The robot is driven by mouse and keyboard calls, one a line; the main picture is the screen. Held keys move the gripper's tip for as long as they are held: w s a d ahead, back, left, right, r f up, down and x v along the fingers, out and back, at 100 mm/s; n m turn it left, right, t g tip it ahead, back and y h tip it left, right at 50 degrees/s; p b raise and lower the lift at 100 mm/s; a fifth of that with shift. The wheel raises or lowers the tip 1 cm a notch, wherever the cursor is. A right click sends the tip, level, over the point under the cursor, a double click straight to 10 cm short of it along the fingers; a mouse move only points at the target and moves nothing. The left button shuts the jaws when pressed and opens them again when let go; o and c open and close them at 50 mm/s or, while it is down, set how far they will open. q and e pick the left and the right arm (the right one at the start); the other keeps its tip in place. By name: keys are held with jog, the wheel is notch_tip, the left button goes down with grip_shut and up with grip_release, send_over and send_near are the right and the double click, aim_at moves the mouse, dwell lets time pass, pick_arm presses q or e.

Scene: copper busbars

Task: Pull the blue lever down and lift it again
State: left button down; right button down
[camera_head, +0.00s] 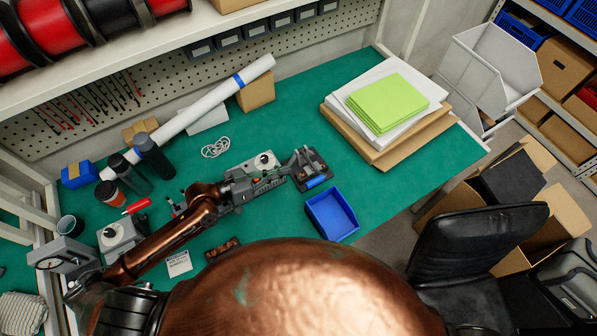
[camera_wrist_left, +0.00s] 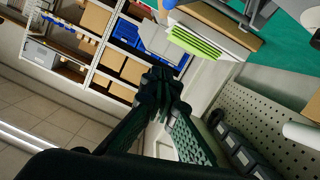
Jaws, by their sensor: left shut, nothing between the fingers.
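The blue lever (camera_head: 316,181) is a short blue handle on the near side of a small dark metal fixture (camera_head: 304,160) on the green bench. The handle appears to lie low, close to the fixture's base. My left gripper (camera_head: 287,175) is just left of the fixture, its tips pointing at it. Whether the tips touch the fixture cannot be told. In the left wrist view the fingers (camera_wrist_left: 162,88) are shut together with nothing between them. The lever cannot be made out clearly in that view. My right gripper is not in view.
An empty blue bin (camera_head: 333,215) stands close in front of the fixture. A grey box with a round dial (camera_head: 264,161) is behind my left gripper. Green sheets (camera_head: 388,103) top a stack at the back right. Bare green bench lies behind the fixture.

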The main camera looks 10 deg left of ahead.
pick_arm(q)
jog(key=w+d+f, duration=0.1)
jog(key=d+f, duration=0.1)
jog(key=w+d+f+p, duration=0.1)
jog(key=d+f, duration=0.1)
jog(key=d, duration=0.1)
jog(key=w+d+f, duration=0.1)
jog(key=d+f, duration=0.2)
jog(key=shift+w+d+f+p, duration=0.1)
jog(key=shift+p, duration=0.2)
jog(key=shift+d+f, duration=0.1)
jog(key=shift+f, duration=0.5)
jog(key=shift+s+f, duration=0.1)
jog(key=shift+s, duration=0.1)
